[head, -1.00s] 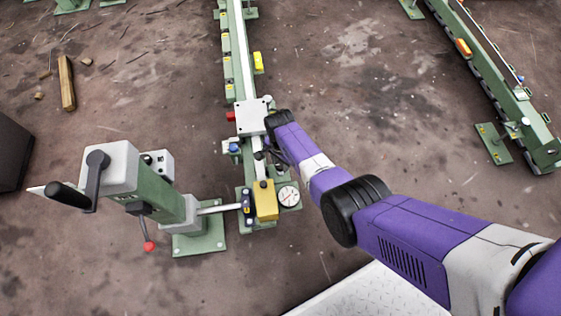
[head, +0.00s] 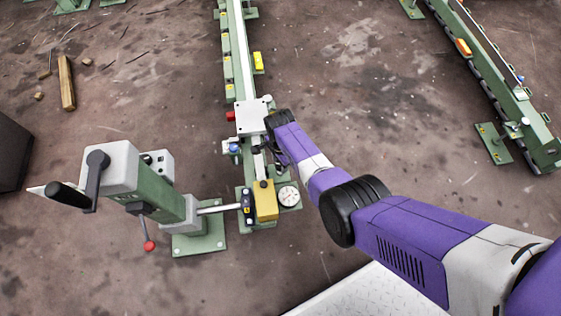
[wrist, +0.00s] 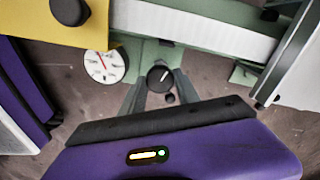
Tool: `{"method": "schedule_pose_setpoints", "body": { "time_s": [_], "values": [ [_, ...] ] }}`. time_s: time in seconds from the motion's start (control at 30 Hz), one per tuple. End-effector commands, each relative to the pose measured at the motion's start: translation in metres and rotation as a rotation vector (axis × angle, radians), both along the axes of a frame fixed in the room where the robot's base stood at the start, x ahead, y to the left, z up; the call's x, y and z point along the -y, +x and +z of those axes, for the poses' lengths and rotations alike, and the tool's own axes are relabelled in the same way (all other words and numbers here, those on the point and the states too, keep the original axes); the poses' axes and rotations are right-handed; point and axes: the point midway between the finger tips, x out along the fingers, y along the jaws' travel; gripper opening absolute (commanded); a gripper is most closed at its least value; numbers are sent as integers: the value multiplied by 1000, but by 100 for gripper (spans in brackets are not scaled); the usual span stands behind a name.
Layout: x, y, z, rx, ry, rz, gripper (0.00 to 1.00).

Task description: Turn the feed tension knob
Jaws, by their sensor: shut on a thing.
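A small round black knob (wrist: 160,78) with a white pointer line sits between my fingertips in the wrist view. The line slants toward the upper right. My gripper (wrist: 160,84) is shut on the knob, with one grey finger on each side. In the head view my gripper (head: 266,150) is beside the green rail machine, just below its white plate, and the knob is hard to make out there. A white round dial with a red needle (wrist: 104,66) is left of the knob; it also shows in the head view (head: 289,197).
A yellow block (head: 266,200) and a white plate (head: 251,116) sit on the rail close to my gripper. A grey-and-green crank unit (head: 140,180) stands at left. A second green rail (head: 497,90) runs at right. Open floor lies between the rails.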

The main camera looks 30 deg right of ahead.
Motion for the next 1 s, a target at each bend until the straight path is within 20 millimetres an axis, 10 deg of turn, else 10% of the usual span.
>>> {"method": "schedule_pose_setpoints", "body": {
  "time_s": [0.03,0.07,0.17,0.53,1.0],
  "values": [
    [-1,-1,0,-3,2,1,0],
    [-1,-1,0,-3,2,1,42],
    [-1,-1,0,-3,1,1,59],
    [0,0,5,0,0,2,59],
    [0,-1,70,0,0,2,59]
  ]
}}
